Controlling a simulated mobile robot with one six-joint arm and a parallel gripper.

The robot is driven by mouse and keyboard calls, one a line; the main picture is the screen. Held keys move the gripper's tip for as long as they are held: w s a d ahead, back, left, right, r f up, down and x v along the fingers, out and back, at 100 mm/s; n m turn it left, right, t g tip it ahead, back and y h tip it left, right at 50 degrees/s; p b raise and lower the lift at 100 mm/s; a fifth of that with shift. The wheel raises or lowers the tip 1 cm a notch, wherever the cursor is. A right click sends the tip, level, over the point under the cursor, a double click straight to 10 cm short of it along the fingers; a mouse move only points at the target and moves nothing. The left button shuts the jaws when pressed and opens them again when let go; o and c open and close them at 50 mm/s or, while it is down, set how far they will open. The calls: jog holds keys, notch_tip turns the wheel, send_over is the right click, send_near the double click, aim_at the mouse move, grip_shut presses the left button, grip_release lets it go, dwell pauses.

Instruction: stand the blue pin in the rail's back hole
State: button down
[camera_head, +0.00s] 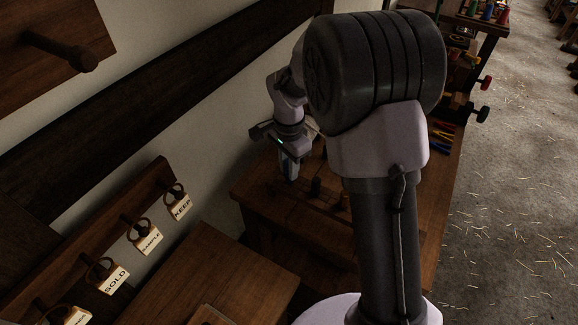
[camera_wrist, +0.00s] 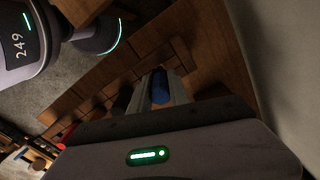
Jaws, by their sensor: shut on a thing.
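In the wrist view my gripper (camera_wrist: 160,86) is shut on the blue pin (camera_wrist: 159,90), of which a short blue stretch shows between the fingers. In the head view my gripper (camera_head: 289,172) points down over the far left part of the wooden workbench (camera_head: 262,190); the pin cannot be made out there. Short dark upright pieces (camera_head: 316,187) stand just right of the gripper. The rail and its back hole cannot be picked out with certainty; wooden strips (camera_wrist: 95,82) lie under and beside the fingers in the wrist view. The pin's lower end is not clear.
A pale wall runs along the left, with hooks and tags reading KEEP (camera_head: 182,207), SAMPLE (camera_head: 150,240) and SOLD (camera_head: 115,280). A lower wooden surface (camera_head: 215,275) lies in front. Coloured tools (camera_head: 442,135) lie farther along the bench. My arm hides the bench's middle.

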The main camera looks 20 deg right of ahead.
jog(key=shift+f+b, duration=0.9)
jog(key=shift+f, duration=0.35)
jog(key=c, duration=1.1)
grip_release()
jog(key=shift+c, duration=0.2)
notch_tip(320, 180, up, 18)
jog(key=p, duration=0.6)
jog(key=shift+f, duration=0.25)
